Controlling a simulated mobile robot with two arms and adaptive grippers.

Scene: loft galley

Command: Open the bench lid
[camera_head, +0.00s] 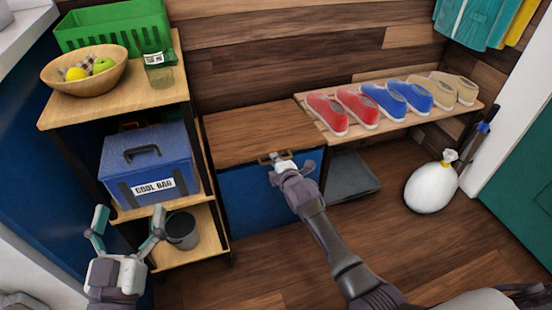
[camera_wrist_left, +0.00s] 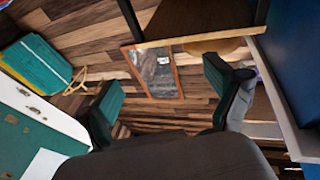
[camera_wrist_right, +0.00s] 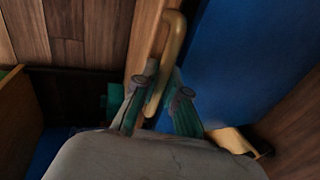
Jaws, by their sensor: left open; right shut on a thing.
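The bench has a wooden lid (camera_head: 258,128) and a blue front (camera_head: 247,200). The lid lies flat on top, with no clear gap above the front in the head view. A pale handle (camera_wrist_right: 170,55) is fixed at the lid's front edge; it also shows in the head view (camera_head: 263,160). My right gripper (camera_head: 285,158) is shut on the handle, with its fingers (camera_wrist_right: 160,98) on either side of the bar. My left gripper (camera_head: 127,222) is open and empty, in front of the shelf unit. Its spread fingers show in the left wrist view (camera_wrist_left: 165,105).
A shelf unit left of the bench holds a fruit bowl (camera_head: 85,70), green crate (camera_head: 115,28), cool bag (camera_head: 148,165) and dark bucket (camera_head: 182,230). A shoe rack (camera_head: 385,122) adjoins the bench's right side. A white sack (camera_head: 432,187) stands on the right floor.

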